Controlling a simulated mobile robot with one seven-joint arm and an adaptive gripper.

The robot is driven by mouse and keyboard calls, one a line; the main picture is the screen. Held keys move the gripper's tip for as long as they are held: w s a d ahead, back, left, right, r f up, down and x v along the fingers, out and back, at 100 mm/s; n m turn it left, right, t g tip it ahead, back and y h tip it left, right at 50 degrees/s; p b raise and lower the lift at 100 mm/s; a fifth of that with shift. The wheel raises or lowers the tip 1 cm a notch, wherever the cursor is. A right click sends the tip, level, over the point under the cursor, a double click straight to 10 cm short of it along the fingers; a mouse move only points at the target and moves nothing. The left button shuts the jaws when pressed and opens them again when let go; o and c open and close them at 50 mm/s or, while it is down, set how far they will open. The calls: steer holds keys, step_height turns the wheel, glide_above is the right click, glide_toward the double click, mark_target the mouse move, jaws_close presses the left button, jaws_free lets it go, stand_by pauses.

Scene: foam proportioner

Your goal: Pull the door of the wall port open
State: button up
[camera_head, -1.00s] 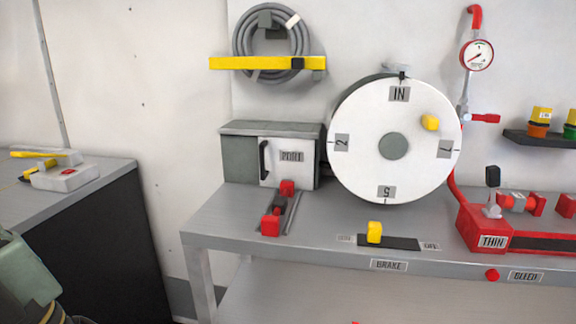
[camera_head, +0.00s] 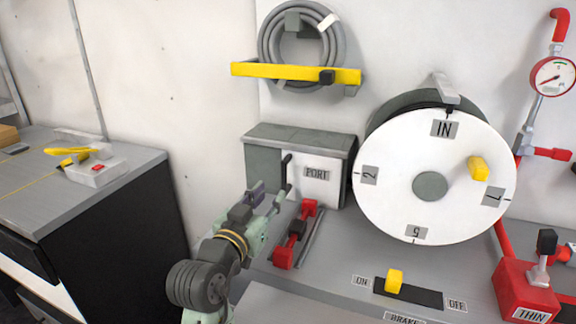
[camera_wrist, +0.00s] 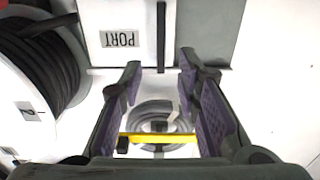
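The wall port is a grey box (camera_head: 262,160) with a white door (camera_head: 322,185) labelled PORT, standing on the bench; the door is shut. Its dark upright bar handle (camera_head: 287,168) is at the door's left edge. In the wrist view, which is upside down, the white door (camera_wrist: 126,12) and the handle (camera_wrist: 161,36) show at the top. My gripper (camera_head: 276,200) is in front of the handle's lower part. In the wrist view my gripper (camera_wrist: 159,68) is open, with the handle in line with the gap between its fingertips. I cannot tell whether they touch.
A large white reel (camera_head: 405,205) stands close right of the port. A red clamp-like part (camera_head: 296,235) lies on the bench just below the gripper. A yellow brake knob (camera_head: 394,281) is farther right. A hose coil on a yellow bracket (camera_head: 290,72) hangs above.

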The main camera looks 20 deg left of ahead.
mark_target(283, 177)
steer(key=w+p, duration=0.2)
steer(key=w, duration=0.6)
steer(key=shift+w+d+r+p, duration=0.1)
steer(key=shift+w+r+p, duration=0.05)
steer(key=shift+w+p, duration=0.15)
steer(key=shift+w, duration=0.65)
steer(key=shift+c, duration=0.4)
jaws_close()
